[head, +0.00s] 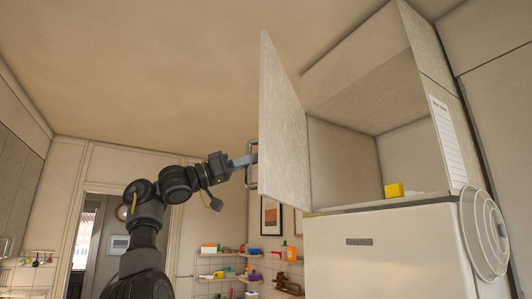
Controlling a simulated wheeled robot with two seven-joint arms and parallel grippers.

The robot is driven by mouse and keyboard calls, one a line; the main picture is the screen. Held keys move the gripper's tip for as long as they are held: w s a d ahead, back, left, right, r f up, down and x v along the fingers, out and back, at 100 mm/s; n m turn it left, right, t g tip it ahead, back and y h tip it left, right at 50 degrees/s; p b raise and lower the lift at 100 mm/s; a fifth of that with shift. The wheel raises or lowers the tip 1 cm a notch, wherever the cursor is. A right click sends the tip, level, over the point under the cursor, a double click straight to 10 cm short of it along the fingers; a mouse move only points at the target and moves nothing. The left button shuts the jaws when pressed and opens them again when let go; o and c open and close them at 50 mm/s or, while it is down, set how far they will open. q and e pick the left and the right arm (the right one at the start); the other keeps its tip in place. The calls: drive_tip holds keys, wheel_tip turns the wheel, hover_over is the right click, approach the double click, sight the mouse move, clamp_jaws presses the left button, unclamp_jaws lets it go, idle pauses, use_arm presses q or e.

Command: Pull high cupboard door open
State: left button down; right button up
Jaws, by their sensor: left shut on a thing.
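The high cupboard (344,153) is above a white fridge-like appliance at the right. Its pale door (283,130) is hinged on the left side and stands wide open, so the inside shows. A metal bar handle (252,166) is on the door's outer face, at the left edge of the door in the picture. My left gripper (249,160) is shut on the handle, with the arm reaching up from the lower left. The fingertips are small and partly merge with the handle. My right gripper is not in view.
A yellow object (394,190) lies at the cupboard's bottom front. The white appliance (380,250) stands below, with round plates (484,235) at its right side. Wall shelves (226,278) with several small items are behind. The space left of the door is free.

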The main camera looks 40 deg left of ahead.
use_arm(q)
drive_tip(key=shift+s+a+r+h, duration=0.1)
drive_tip(key=shift+s+a+h, duration=0.1)
drive_tip(key=shift+a, duration=0.35)
drive_tip(key=shift+s+a+h, duration=0.15)
drive_tip(key=shift+a+h, duration=0.05)
drive_tip(key=shift+a, duration=0.3)
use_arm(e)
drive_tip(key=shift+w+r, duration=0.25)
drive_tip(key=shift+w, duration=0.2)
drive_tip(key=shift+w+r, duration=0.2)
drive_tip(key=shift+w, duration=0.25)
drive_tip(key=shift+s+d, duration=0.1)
use_arm(q)
drive_tip(key=c, duration=1.3)
unclamp_jaws()
drive_tip(key=shift+d, duration=0.15)
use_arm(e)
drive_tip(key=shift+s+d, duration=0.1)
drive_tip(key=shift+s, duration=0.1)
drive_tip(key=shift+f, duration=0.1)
use_arm(q)
drive_tip(key=b+v, duration=0.2)
drive_tip(key=v, duration=0.9)
drive_tip(key=shift+r, duration=0.2)
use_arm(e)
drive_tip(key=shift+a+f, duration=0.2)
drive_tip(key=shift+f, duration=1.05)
